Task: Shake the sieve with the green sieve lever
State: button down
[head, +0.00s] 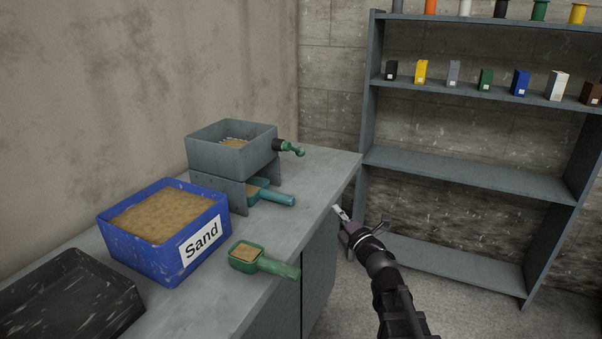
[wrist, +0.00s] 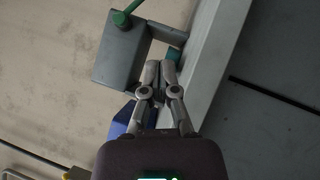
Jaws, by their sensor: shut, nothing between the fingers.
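The grey sieve box (head: 232,149) stands on a grey stand on the bench, with some sand inside. The green sieve lever (head: 291,148) sticks out from its right side. In the wrist view the lever (wrist: 125,15) shows at the top, on the sieve (wrist: 122,55). My gripper (head: 338,211) is shut and empty, beside the bench's right edge, lower than the lever and to its right. It touches nothing that I can see. In the wrist view my gripper's fingertips (wrist: 160,66) are together, pointing toward the sieve.
A teal scoop (head: 268,195) with sand lies under the sieve. A blue sand box (head: 165,222), a green scoop (head: 262,260) with sand and a black tray (head: 70,295) share the bench (head: 215,300). A shelf (head: 465,172) with small boxes and spools stands behind right. Floor between is clear.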

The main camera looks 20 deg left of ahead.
jog(key=shift+s+a+f+n+g+y, duration=0.2)
jog(key=shift+s+a+n+g+y, duration=0.1)
jog(key=shift+a+n+g+y, duration=0.1)
jog(key=shift+w, duration=0.1)
jog(key=p, duration=0.5)
send_near(299, 155)
jog(key=a, duration=0.5)
jog(key=shift+w+a, duration=0.3)
jog(key=w, duration=0.1)
jog(key=w+r, duration=0.1)
jog(key=shift+w+a+p, duration=0.2)
jog(key=shift+w+p, duration=0.1)
jog(key=shift+p, duration=0.1)
jog(key=shift+w+r, duration=0.2)
jog(key=shift+w, duration=0.35)
jog(key=shift+w+d, duration=0.15)
jog(key=shift+d, duration=0.05)
jog(key=shift+w+d+r, duration=0.1)
